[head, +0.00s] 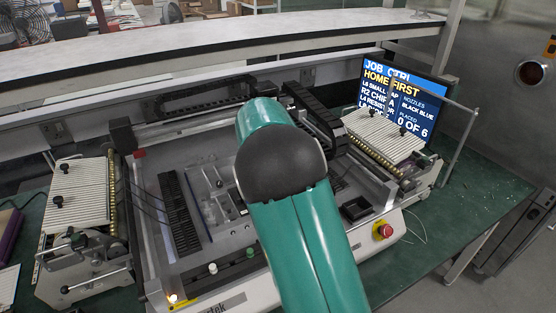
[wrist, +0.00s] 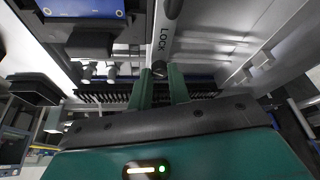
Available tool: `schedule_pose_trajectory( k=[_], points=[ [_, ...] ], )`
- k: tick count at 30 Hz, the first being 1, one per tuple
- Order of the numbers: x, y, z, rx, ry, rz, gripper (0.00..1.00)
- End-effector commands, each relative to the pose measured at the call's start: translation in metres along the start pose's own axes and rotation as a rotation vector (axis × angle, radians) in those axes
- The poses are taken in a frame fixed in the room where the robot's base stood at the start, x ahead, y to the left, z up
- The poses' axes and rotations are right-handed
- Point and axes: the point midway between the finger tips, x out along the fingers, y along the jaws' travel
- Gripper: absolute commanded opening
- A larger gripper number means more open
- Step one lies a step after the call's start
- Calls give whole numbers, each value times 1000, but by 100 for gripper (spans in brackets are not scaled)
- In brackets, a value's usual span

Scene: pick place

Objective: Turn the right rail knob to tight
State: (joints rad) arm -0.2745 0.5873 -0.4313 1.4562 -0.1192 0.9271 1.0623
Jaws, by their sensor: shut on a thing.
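In the wrist view my gripper (wrist: 160,78) reaches forward with its two green fingers either side of a small dark knob (wrist: 158,68). It is shut on this knob. In the head view my green arm covers the gripper and this knob.
The machine bed (head: 215,255) has a black comb-like strip (head: 180,215), with a white knob (head: 212,268) and a green knob (head: 250,252) at its front. A red stop button (head: 384,231) is at front right. A screen (head: 400,100) reads HOME FIRST and 0 OF 6.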

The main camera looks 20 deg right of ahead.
Motion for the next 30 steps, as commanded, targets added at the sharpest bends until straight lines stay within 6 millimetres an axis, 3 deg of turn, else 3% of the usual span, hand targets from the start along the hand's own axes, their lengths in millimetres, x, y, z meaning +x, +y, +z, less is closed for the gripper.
schedule_pose_trajectory(
  k=[20, 21, 24, 30],
  points=[
    [0, -1, 1, 74, -2, 30, 0],
    [0, -1, 1, 74, -2, 30, 20],
    [0, -1, 1, 74, -2, 30, 40],
    [0, -1, 0, 74, -1, 30, 40]
  ],
)
